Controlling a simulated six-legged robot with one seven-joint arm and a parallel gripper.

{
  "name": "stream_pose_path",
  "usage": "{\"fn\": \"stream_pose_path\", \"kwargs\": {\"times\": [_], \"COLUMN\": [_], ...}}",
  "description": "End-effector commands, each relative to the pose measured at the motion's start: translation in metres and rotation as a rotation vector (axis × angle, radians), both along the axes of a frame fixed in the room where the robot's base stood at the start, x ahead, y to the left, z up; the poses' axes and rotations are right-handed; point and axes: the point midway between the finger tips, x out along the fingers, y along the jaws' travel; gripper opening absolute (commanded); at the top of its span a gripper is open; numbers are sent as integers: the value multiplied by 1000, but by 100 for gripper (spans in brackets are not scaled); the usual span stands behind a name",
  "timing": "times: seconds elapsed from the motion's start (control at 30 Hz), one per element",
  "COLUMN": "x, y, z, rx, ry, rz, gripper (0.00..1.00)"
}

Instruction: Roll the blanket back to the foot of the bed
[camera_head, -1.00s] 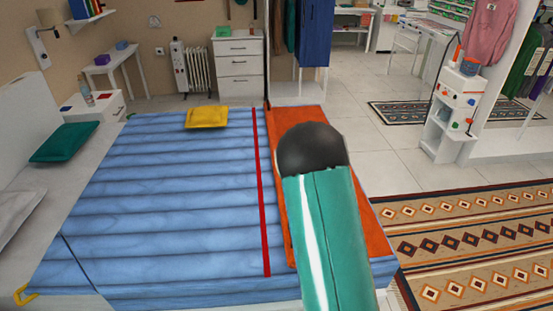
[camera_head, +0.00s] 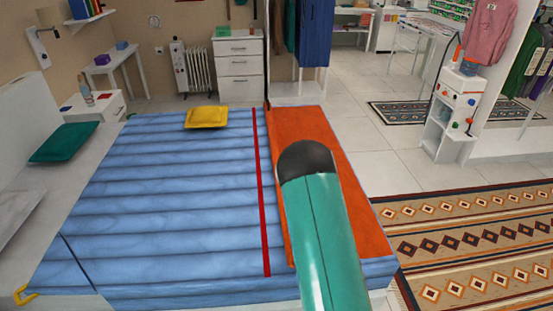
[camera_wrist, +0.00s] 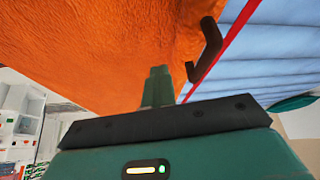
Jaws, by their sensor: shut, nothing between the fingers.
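The blue ribbed blanket (camera_head: 170,185) lies spread flat over most of the bed. A red strip (camera_head: 261,195) crosses the bed beside an orange cover (camera_head: 345,180) at the right end, the foot. In the wrist view, my gripper (camera_wrist: 159,86) is shut and empty, close to the orange cover (camera_wrist: 100,40). A dark brown hook-shaped piece (camera_wrist: 208,50) stands just right of the fingers, near the red strip (camera_wrist: 225,50). In the head view, my arm hides the gripper and part of the orange cover.
A yellow cushion (camera_head: 207,117) sits on the blanket's far edge, and a green cushion (camera_head: 63,143) lies at the head. A thin dark pole (camera_head: 267,85) rises beyond the bed. Patterned rug (camera_head: 480,240) and clear tiled floor (camera_head: 385,145) lie to the right.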

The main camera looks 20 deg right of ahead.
Motion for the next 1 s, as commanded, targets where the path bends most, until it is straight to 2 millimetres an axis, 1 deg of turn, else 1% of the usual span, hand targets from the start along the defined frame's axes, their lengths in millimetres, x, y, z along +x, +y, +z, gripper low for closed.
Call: {"fn": "stream_pose_path", "kwargs": {"times": [0.5,1.0], "x": [21,24], "y": [-16,-18], "z": [-32,-34], "rx": [1,1], "ry": [1,0], "rz": [0,0], "gripper": [0,0]}}
